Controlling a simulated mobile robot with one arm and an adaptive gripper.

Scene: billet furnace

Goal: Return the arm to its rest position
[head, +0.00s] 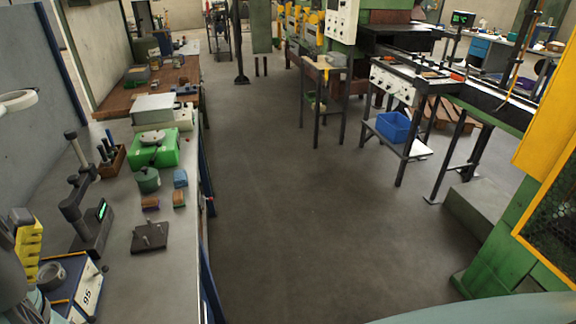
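My gripper is not in this head view, so whether it is open or shut does not show. No clearly recognisable part of my arm shows, and its pose cannot be told. A pale curved surface at the bottom right edge may be part of my own body. The task names no other object.
A long workbench (122,262) on the left holds a green case (165,152), a height gauge (92,215) and a blue-white device (72,288). The floor (300,225) ahead is clear. A furnace line with a blue bin (393,127) and a yellow-green machine (545,170) stand right.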

